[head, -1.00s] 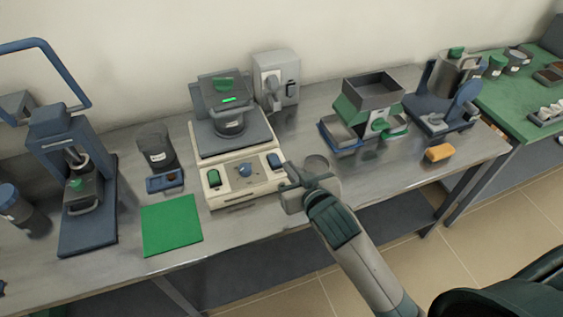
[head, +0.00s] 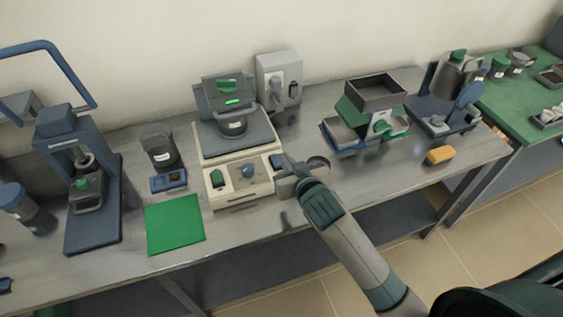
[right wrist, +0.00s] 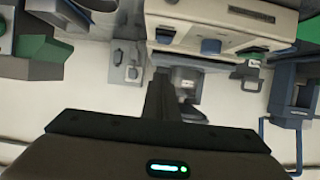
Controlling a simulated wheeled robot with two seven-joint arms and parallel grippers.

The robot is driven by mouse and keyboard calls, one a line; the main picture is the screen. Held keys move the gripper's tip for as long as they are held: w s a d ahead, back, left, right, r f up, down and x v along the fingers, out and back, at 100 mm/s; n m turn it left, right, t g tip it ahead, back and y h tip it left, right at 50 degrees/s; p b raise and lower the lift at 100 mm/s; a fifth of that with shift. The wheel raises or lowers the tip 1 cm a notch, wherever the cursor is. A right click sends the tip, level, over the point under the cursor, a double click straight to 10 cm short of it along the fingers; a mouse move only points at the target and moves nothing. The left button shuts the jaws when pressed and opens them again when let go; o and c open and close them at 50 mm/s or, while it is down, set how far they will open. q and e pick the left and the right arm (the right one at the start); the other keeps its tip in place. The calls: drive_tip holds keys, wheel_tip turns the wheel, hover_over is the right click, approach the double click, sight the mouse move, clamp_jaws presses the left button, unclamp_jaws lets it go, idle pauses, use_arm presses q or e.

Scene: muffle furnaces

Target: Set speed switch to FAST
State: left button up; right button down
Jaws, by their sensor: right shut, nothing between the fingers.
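The cream machine (head: 238,190) stands on the bench with a grey lidded unit on top. Its front panel has a green switch (head: 217,178) at left, a round blue knob (head: 247,171) in the middle and a dark blue rocker switch (head: 275,160) at right. I cannot read any FAST label or the rocker's setting. My right gripper (head: 284,168) is shut and empty, its tips right beside the rocker; I cannot tell whether they touch. In the right wrist view the panel appears upside down, with the rocker (right wrist: 165,36) above the shut fingers (right wrist: 158,98). My left gripper is not in view.
A grey box with a lever (head: 279,80) stands behind the machine. A green mat (head: 174,224) and a blue press (head: 92,190) are to the left.

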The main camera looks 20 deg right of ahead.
sight(277, 161)
drive_tip(key=p+x, duration=0.1)
drive_tip(key=x, duration=0.3)
drive_tip(key=shift+w, duration=0.1)
drive_tip(key=f, duration=0.2)
drive_tip(key=f+p, duration=0.1)
drive_tip(key=shift+s, duration=0.25)
drive_tip(key=shift+s+f, duration=0.1)
drive_tip(key=shift+f, duration=0.45)
